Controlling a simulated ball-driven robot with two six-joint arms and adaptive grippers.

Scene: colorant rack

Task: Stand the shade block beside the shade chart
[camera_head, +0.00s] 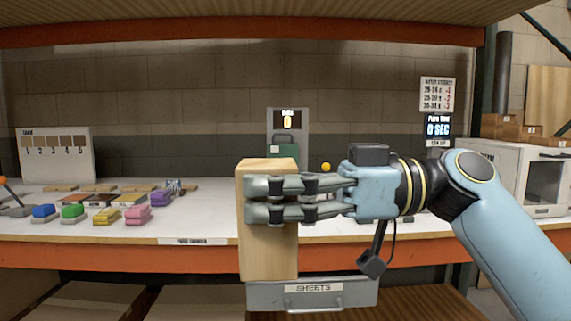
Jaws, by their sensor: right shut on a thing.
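My right gripper (262,200) comes in from the right and is shut on the shade block (268,255), a tall tan wooden block. The block is upright in front of the shelf's front edge, and the gripper's fingers cover its upper middle. The shade chart (56,170) is a white upright board at the far left of the shelf, with several brown swatches above numbers. The block is well to the right of the chart and apart from it. My left gripper is not in view.
Several coloured pieces, including a blue one (43,211) and a pink one (138,215), lie on the white shelf near the chart. A grey device with a display (287,122) stands behind the block. A sheets drawer (312,294) hangs below the shelf. A white oven-like box (520,175) is at right.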

